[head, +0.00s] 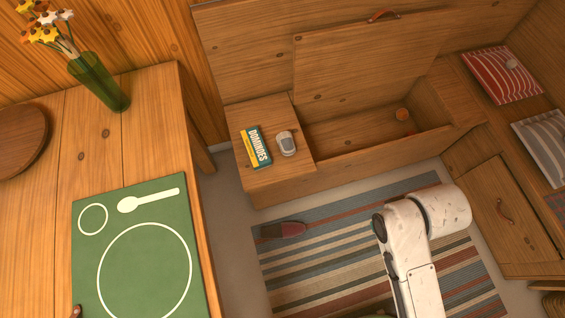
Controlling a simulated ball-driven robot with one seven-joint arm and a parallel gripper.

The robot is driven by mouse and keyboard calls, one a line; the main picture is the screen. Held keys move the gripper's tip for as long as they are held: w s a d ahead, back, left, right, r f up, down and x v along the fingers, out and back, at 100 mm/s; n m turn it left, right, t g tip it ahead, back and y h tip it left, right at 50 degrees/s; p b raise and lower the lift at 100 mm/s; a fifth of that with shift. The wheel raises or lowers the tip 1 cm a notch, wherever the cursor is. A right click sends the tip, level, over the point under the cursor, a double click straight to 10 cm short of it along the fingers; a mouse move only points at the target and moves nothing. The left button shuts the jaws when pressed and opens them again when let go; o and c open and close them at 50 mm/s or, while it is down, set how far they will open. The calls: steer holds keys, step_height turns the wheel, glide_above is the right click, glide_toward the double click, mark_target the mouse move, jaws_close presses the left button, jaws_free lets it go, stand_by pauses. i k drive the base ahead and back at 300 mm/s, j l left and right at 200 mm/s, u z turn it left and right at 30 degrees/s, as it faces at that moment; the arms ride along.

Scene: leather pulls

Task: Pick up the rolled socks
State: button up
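A small rounded grey-and-white bundle (286,143) lies on the closed wooden bench top, just right of the dominoes box; it may be the rolled socks, but it is too small to be sure. My white arm rises over the rug at the lower right, well apart from the bundle. My gripper does not show.
The dominoes box (257,147) stands close beside the bundle. The bench lid (365,60) is raised behind the open compartment. A dark red shoe-like thing (283,230) lies on the striped rug (325,270). A table (150,140) with a green placemat (92,262) and flower vase (98,82) fills the left.

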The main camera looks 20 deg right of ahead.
mark_target(285, 139)
steer(key=k+j, duration=0.1)
steer(key=i+l+u, duration=0.1)
steer(key=i+l, duration=0.95)
steer(key=k+l, duration=0.05)
